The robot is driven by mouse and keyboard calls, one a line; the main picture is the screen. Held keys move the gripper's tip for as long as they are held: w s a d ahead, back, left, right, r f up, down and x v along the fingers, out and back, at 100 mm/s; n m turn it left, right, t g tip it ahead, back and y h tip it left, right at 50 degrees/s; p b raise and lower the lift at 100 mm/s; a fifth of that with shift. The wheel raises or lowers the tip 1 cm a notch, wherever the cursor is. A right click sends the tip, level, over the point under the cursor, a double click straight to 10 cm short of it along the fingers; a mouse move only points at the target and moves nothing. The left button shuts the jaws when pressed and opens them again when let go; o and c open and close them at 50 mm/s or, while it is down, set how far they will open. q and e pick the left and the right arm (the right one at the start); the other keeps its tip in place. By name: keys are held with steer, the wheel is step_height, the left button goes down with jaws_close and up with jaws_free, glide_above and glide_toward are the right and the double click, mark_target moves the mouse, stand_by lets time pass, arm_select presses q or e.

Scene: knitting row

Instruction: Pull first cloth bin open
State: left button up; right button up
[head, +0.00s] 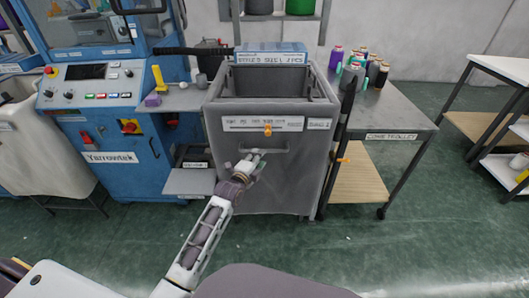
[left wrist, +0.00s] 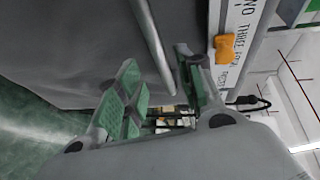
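The grey cloth bin (head: 230,150) stands in the middle of the head view, with its top open and a labelled strip (head: 245,124) across its front. An orange piece (head: 268,130) sits on the strip; it also shows in the left wrist view (left wrist: 225,48). A thin bar handle (head: 275,150) is below the strip. My left gripper (head: 257,157) is at the handle. In the left wrist view its green-padded fingers (left wrist: 156,62) are apart, and the handle bar (left wrist: 150,38) reaches between the fingertips. I cannot tell whether they touch it. My right gripper is out of view.
A blue machine (head: 100,110) stands left of the bin, with a small shelf (head: 190,97) between. A grey table (head: 390,115) with several thread cones (head: 355,70) is on the right. A dark upright post (head: 340,130) stands close to the bin's right side. Green floor in front is clear.

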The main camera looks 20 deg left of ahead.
mark_target(269, 144)
arm_select(q)
steer(key=shift+b+x, duration=0.6)
steer(key=shift+x, duration=3)
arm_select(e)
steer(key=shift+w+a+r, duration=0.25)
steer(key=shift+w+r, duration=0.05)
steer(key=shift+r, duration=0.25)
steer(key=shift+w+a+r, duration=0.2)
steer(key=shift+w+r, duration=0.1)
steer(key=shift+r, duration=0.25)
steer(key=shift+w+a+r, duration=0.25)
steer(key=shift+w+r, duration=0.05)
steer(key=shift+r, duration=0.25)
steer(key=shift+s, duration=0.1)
arm_select(q)
jaws_close()
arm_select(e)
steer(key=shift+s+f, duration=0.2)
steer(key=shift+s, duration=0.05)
